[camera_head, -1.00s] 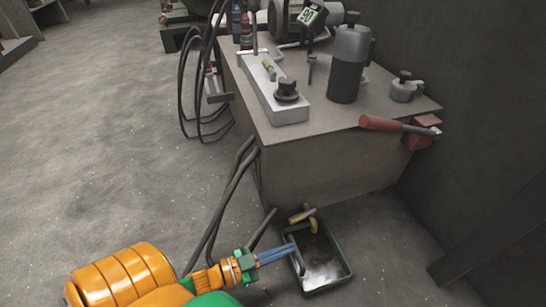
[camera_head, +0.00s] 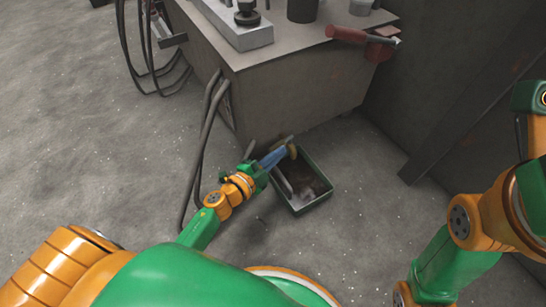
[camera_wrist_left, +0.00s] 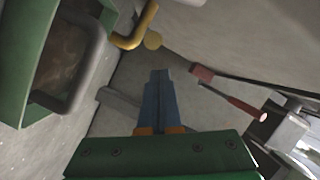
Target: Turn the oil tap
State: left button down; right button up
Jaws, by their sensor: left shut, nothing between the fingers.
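The brass-yellow oil tap (camera_head: 293,151) sticks out low on the front of the grey metal cabinet. In the left wrist view the tap (camera_wrist_left: 136,32) is a bent yellow pipe with a round end, up and left of my fingers. My left gripper (camera_head: 281,157) reaches low to the tap, its blue fingers overlapping it in the head view. In the left wrist view the fingers (camera_wrist_left: 159,78) are together with nothing between them, and a gap shows between them and the tap. Part of the tap is hidden by the fingers in the head view. My right gripper is out of frame.
A green tray (camera_head: 326,196) with dark contents and a grey bent handle (camera_wrist_left: 97,60) sits on the floor below the tap. The cabinet (camera_head: 300,95) stands behind it. Dark hoses (camera_head: 203,140) hang at its left. A red-handled tool (camera_head: 345,34) overhangs the cabinet top.

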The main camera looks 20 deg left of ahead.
aim_at(274, 147)
pick_arm(q)
jog(key=shift+w+a+f+b, duration=0.3)
jog(key=shift+a+f, duration=0.15)
jog(key=shift+f, duration=0.15)
jog(key=shift+w+a, duration=0.15)
jog(key=shift+a, duration=0.15)
jog(key=shift+w+a+f+m+g+h+b, duration=0.3)
jog(key=shift+a+m+h+b, duration=0.1)
jog(key=shift+a+h, duration=0.15)
jog(key=shift+w+a+r+m+g+h, duration=0.1)
jog(key=shift+a+m+g+h, duration=0.25)
jog(key=shift+m+h, duration=0.2)
